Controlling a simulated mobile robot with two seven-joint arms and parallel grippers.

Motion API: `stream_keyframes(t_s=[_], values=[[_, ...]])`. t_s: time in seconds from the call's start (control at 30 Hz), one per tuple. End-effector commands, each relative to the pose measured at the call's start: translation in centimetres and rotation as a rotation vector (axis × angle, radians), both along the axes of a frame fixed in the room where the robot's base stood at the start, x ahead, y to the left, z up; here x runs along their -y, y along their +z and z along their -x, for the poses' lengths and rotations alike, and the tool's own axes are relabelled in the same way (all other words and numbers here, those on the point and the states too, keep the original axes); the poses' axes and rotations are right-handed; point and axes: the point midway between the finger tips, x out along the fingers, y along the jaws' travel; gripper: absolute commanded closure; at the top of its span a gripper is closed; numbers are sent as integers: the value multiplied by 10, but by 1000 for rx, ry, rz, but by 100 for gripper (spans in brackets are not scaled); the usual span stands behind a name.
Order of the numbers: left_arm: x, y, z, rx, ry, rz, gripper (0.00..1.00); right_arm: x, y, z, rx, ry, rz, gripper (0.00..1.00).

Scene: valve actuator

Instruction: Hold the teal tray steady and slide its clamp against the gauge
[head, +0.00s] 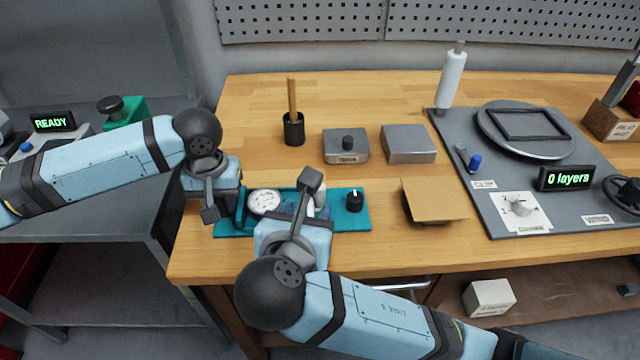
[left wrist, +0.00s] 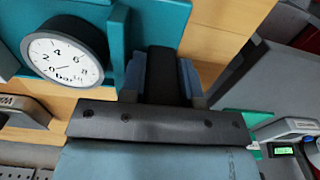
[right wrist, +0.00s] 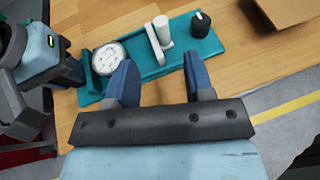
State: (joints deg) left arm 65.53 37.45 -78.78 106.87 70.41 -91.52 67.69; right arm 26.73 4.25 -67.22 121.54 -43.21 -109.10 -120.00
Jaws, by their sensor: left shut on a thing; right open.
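The teal tray (head: 345,221) lies along the front of the wooden bench. It carries a round white gauge (head: 264,202) at its left, also clear in the left wrist view (left wrist: 65,60), and a black knob (head: 355,201) at its right. The pale clamp (right wrist: 158,46) with its upright post stands between them, apart from the gauge; my right arm partly hides it in the head view. My left gripper (head: 224,204) is shut on the tray's left end (right wrist: 88,77). My right gripper (right wrist: 161,76) is open and empty over the tray's front side, its fingers short of the clamp.
A brown cardboard piece (head: 432,199) lies right of the tray. Behind stand a grey box with a knob (head: 346,147), a plain grey block (head: 408,144) and a black holder (head: 293,130) with a stick. A dark mat (head: 470,200) with equipment fills the right side.

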Motion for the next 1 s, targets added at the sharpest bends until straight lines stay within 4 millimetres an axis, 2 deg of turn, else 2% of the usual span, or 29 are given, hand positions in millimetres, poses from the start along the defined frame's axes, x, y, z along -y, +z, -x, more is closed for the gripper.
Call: stream_keyframes(t_s=[0.03,0.17,0.4,0.6,0.8,1.0], values=[[0,-5,2,-9,-2,-3,100,2,-3,-5,0,-2,6,52],[0,-5,3,-9,-2,-3,100,7,-11,-23,-1,-3,8,52],[0,-5,3,-9,-2,-4,100,19,-30,-67,-2,-3,5,52],[0,-5,3,-9,-2,-4,100,25,-41,-93,-2,-1,3,52],[0,-5,3,-9,-2,-4,100,27,-45,-103,-1,0,1,52],[0,-5,3,-9,-2,-4,100,27,-45,-104,-2,0,0,52]])
